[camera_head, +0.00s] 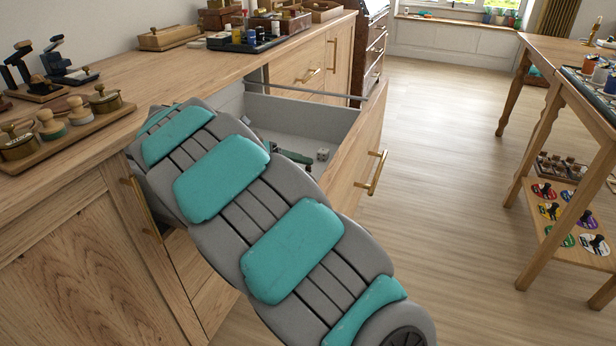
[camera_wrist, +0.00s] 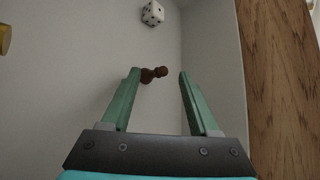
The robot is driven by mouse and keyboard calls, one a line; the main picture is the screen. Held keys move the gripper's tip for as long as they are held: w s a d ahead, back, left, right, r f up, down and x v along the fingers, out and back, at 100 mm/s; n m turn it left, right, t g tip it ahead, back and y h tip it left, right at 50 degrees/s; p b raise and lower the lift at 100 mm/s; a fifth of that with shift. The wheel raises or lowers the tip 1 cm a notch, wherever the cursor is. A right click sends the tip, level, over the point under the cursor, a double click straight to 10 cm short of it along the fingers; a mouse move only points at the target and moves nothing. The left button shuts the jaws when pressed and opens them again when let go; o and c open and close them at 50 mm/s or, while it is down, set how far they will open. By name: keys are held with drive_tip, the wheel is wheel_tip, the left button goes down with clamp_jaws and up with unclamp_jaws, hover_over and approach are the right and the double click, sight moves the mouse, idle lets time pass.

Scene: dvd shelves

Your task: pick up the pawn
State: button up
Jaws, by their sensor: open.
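The brown pawn (camera_wrist: 153,74) lies on its side on the pale floor of the open drawer (camera_head: 310,118), close to a drawer wall. In the wrist view it shows between the tips of my gripper (camera_wrist: 159,76), nearer the left finger. The green fingers are open, with nothing held between them. I cannot tell whether the left fingertip touches the pawn. In the head view the green fingers (camera_head: 295,157) show low inside the drawer, partly behind my arm. I cannot make out the pawn there.
A white die (camera_wrist: 152,13) lies in the drawer beyond the pawn; it also shows in the head view (camera_head: 322,154). The wooden drawer front (camera_head: 358,150) stands close to my arm. The wooden counter (camera_head: 130,75) holds stamps and trays.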

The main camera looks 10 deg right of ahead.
sight(308, 174)
drive_tip(key=shift+x, duration=1.2)
drive_tip(key=shift+c, duration=0.3)
clamp_jaws()
